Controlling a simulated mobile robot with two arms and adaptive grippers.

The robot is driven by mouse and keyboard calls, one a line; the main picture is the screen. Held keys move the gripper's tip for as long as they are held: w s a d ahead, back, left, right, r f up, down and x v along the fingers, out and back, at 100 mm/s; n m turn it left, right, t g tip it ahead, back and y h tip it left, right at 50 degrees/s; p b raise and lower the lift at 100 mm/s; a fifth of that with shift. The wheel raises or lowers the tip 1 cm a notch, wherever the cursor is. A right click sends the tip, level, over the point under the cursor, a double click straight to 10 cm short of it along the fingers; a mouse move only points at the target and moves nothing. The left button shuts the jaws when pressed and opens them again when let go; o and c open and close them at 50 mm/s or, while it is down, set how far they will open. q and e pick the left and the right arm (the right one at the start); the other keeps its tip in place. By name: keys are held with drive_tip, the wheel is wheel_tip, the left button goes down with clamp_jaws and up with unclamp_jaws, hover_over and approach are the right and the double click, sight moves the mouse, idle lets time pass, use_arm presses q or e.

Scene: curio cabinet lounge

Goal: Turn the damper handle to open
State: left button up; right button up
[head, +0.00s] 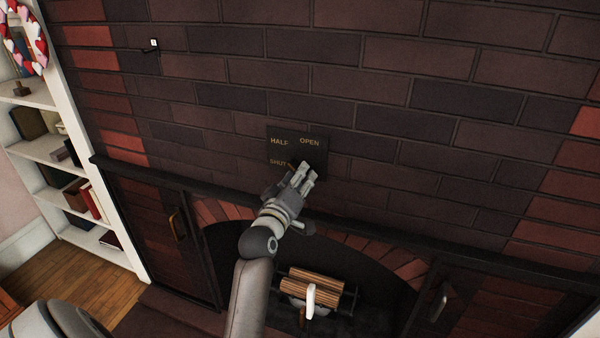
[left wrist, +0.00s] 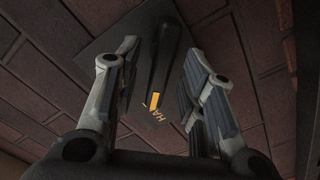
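A dark damper plate (head: 317,143) is fixed to the brick wall above the fireplace, with HALF, OPEN and SHUT lettered on it. My left gripper (head: 304,173) is at the plate's lower edge and hides part of it. In the left wrist view, its two fingers (left wrist: 160,52) are apart. A dark, long damper handle (left wrist: 166,58) lies between them, with visible gaps beside it. A small yellow mark (left wrist: 155,101) shows at its near end, close to partly hidden lettering. In the head view the handle is mostly hidden by the gripper. My right gripper is not in view.
Below is a dark mantel ledge (head: 400,239) over an arched firebox holding logs (head: 315,285). White shelves (head: 45,146) are at the far left. The wall around the plate is clear.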

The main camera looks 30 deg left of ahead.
use_arm(q)
drive_tip(key=shift+x, duration=1.15)
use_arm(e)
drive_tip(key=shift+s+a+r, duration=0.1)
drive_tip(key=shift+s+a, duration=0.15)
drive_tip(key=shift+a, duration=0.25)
use_arm(q)
clamp_jaws()
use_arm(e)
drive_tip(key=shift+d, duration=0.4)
